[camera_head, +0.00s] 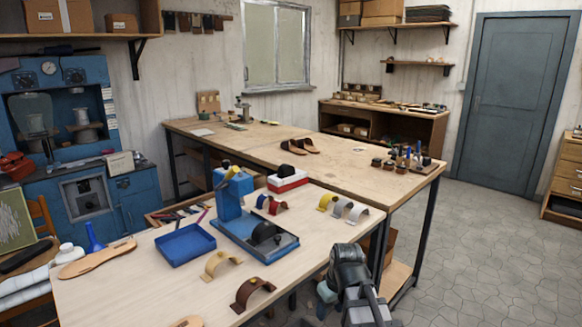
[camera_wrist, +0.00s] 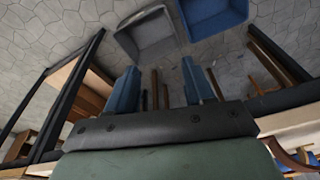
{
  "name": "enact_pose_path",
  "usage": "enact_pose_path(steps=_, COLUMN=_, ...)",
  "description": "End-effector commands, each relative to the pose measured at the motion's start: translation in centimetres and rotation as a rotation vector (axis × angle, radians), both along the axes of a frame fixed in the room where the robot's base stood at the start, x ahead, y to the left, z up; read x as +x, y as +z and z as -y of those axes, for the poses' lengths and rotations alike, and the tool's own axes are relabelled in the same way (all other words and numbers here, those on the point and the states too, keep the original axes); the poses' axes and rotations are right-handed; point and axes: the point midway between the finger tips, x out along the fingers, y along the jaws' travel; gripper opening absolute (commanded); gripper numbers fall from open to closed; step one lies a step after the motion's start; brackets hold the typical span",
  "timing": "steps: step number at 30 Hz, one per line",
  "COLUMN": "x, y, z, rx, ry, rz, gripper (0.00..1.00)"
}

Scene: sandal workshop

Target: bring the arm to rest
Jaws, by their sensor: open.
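My arm (camera_head: 352,283) shows at the bottom of the head view, beside the front edge of the near workbench (camera_head: 120,290). In the wrist view my gripper (camera_wrist: 160,68) has its two blue fingers well apart, with nothing held between them. The fingers reach over the tiled floor, clear of the benchtop. In the head view I cannot make out the fingertips clearly.
The near bench holds a blue press (camera_head: 232,195), a blue tray (camera_head: 185,244) and several coloured straps, including a brown one (camera_head: 252,293). A grey bin (camera_wrist: 147,36) and a blue bin (camera_wrist: 212,15) stand on the floor. Floor at the right (camera_head: 480,260) is free.

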Motion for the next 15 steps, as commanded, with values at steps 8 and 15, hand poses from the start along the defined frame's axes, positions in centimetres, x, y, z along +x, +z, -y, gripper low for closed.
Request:
enact_pose_path(steps=8, x=-2.1, y=-8.4, z=1.2, rx=-0.013, ry=-0.069, rz=-0.11, gripper=0.52)
enact_pose_path(steps=15, x=-4.6, y=-15.2, z=2.0, rx=-0.029, ry=-0.13, rz=-0.201, gripper=0.52)
